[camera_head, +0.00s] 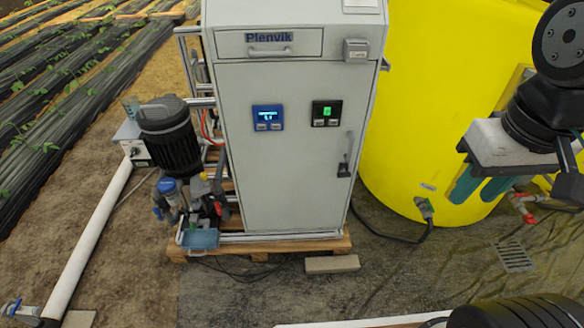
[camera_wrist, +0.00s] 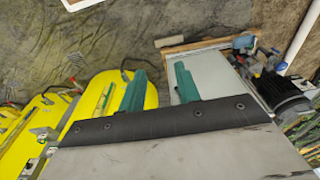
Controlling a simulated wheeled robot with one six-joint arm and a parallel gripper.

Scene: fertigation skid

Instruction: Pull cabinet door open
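The grey cabinet (camera_head: 230,50) stands upright on a wooden pallet. Its door (camera_head: 285,180) looks shut, with a blue display and a black display on it. The upright door handle (camera_head: 348,155) is at the door's right side, with a dark latch piece at its lower end. My gripper (camera_head: 474,200) is to the right of the cabinet, in front of the yellow tank, apart from the handle. In the wrist view its two teal fingers (camera_wrist: 160,72) are spread with nothing between them. The cabinet (camera_wrist: 212,62) shows there upside down; its handle cannot be made out.
A yellow tank (camera_head: 430,90) stands right of the cabinet. A pump (camera_head: 170,135) and pipework are at its left. The pallet (camera_head: 260,247) juts out at the cabinet's foot, with a block (camera_head: 332,264) before it. A drain grate (camera_head: 513,256) lies right; floor in front is mostly clear.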

